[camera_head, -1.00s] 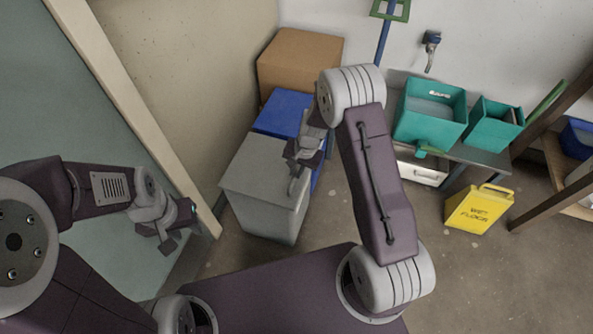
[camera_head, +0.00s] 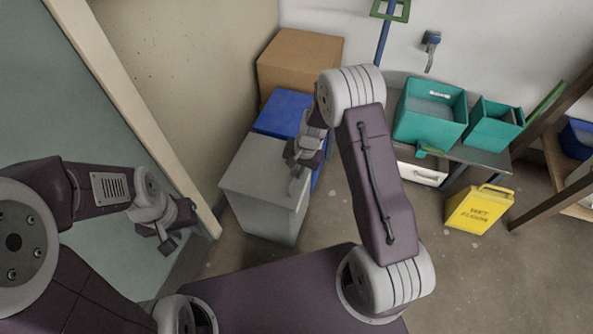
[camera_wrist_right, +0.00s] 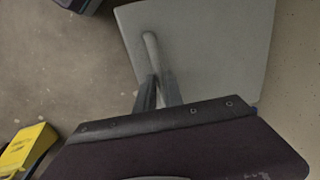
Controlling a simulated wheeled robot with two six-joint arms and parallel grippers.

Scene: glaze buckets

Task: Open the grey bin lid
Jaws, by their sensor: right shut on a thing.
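The grey bin (camera_head: 266,213) stands on the floor left of centre in the head view, and its flat grey lid (camera_head: 250,165) lies closed on top. In the right wrist view the pale lid (camera_wrist_right: 215,45) fills the upper right. A short bar handle (camera_wrist_right: 150,45) stands out near its edge. My right gripper (camera_wrist_right: 158,92) is shut on this handle; in the head view it (camera_head: 297,172) is at the lid's right side. My left gripper (camera_head: 172,241) hangs empty to the left, away from the bin; its finger gap is unclear.
A blue bin (camera_head: 281,112) and a cardboard box (camera_head: 300,58) stand behind the grey bin. The wall (camera_head: 215,85) is close on its left. Floor between bin and sign is partly clear.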

